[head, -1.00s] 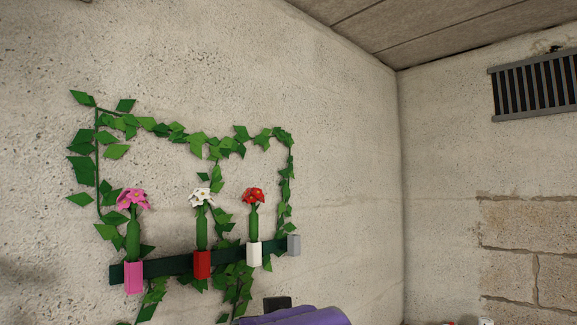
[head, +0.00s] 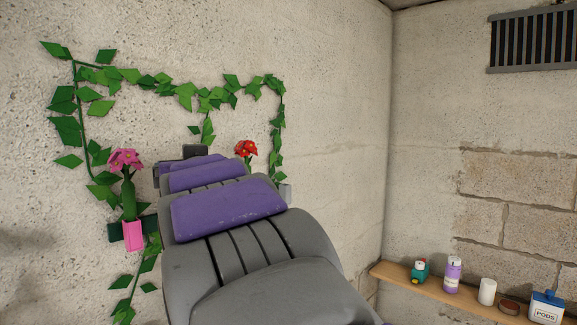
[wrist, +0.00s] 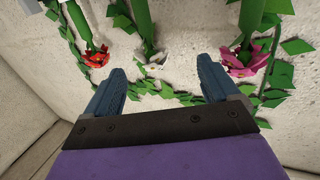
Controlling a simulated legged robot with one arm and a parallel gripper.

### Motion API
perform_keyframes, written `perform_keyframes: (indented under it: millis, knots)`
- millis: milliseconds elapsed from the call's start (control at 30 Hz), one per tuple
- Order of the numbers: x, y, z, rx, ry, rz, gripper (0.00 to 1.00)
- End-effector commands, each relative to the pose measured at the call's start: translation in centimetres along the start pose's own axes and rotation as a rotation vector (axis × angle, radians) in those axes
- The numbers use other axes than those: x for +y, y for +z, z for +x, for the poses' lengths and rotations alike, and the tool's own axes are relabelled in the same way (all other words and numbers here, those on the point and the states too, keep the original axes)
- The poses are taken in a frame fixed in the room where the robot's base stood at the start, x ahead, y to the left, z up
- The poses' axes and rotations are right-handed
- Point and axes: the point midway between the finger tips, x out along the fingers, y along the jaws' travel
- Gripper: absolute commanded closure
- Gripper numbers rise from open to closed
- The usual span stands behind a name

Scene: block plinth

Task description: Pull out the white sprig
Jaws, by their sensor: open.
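The white sprig shows in the wrist view as a white flower (wrist: 155,58) on a green stem (wrist: 143,18), between and just beyond my fingertips. My gripper (wrist: 162,68) is open, with one blue finger on each side of the flower and nothing held. Contact cannot be told. In the head view my arm hides the white sprig and its red holder. The pink flower (head: 124,159) stands in a pink holder (head: 132,236) at left. The red flower (head: 246,150) shows past my arm; its holder is hidden.
A dark green bar (head: 115,232) on the wall carries the holders; a grey block (head: 286,192) is at its right end. Leafy vines (head: 150,82) frame it. A wooden shelf (head: 392,272) with bottles and jars is at the right.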

Motion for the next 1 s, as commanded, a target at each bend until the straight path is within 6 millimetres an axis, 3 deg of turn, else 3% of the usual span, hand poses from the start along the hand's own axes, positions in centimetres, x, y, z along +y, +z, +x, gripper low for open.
perform_keyframes:
  millis: [333,700,1000]
  knots:
    - [2.3,-0.4,4.0,0.004,0.002,0.015,0.11]
    - [0.1,-0.1,9.5,-0.002,0.001,-0.001,0.11]
    - [0.8,-0.2,10.5,0.003,0.000,0.006,0.11]
